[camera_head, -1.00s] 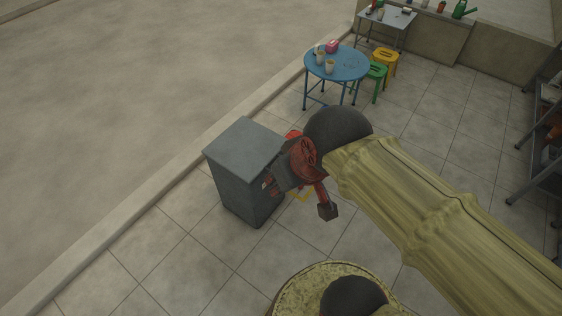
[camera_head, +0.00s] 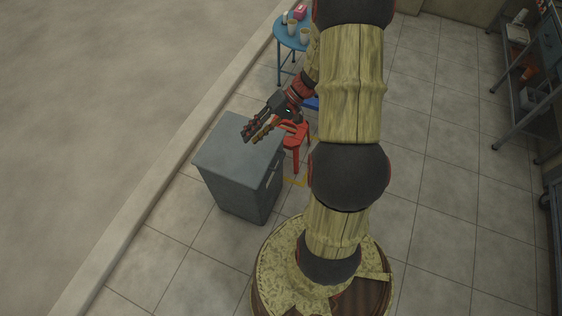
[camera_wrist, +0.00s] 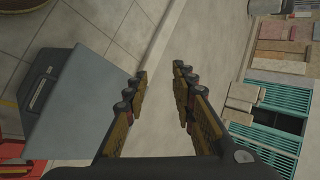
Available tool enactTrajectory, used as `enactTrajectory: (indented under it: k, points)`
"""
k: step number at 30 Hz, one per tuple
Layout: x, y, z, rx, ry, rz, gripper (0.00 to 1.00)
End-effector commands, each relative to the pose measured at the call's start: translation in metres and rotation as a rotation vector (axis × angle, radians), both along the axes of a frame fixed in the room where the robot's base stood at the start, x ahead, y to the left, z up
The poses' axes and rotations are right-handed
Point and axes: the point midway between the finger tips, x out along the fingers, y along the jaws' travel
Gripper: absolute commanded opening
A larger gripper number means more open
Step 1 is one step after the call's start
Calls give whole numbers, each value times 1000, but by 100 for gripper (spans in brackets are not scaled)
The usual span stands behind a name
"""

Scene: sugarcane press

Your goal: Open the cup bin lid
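The cup bin is a grey box (camera_head: 238,190) with a flat grey lid (camera_head: 232,140), standing on the tiled floor in the head view. The lid looks closed and level.
A red stool (camera_head: 295,138) stands close to the bin's right side. A blue round table (camera_head: 291,35) with cups is behind. Grey shelves (camera_head: 530,110) line the right. A kerb (camera_head: 165,165) runs left of the bin. In the wrist view, teal grates (camera_wrist: 275,120) lie at right.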

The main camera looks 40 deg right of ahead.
Motion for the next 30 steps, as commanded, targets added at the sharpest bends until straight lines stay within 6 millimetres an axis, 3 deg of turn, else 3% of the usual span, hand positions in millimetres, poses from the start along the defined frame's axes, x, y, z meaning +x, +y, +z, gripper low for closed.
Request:
enactTrajectory:
  k: [1, 9, 18, 24, 30]
  points:
    - [-1, -15, -25, 53, -11, -50, 26]
    - [-11, -87, -135, 239, -163, -325, 26]
    - [-52, -139, -252, 311, -337, -651, 26]
    - [-69, -149, -289, 308, -390, -763, 26]
    - [-60, -146, -298, 305, -401, -780, 26]
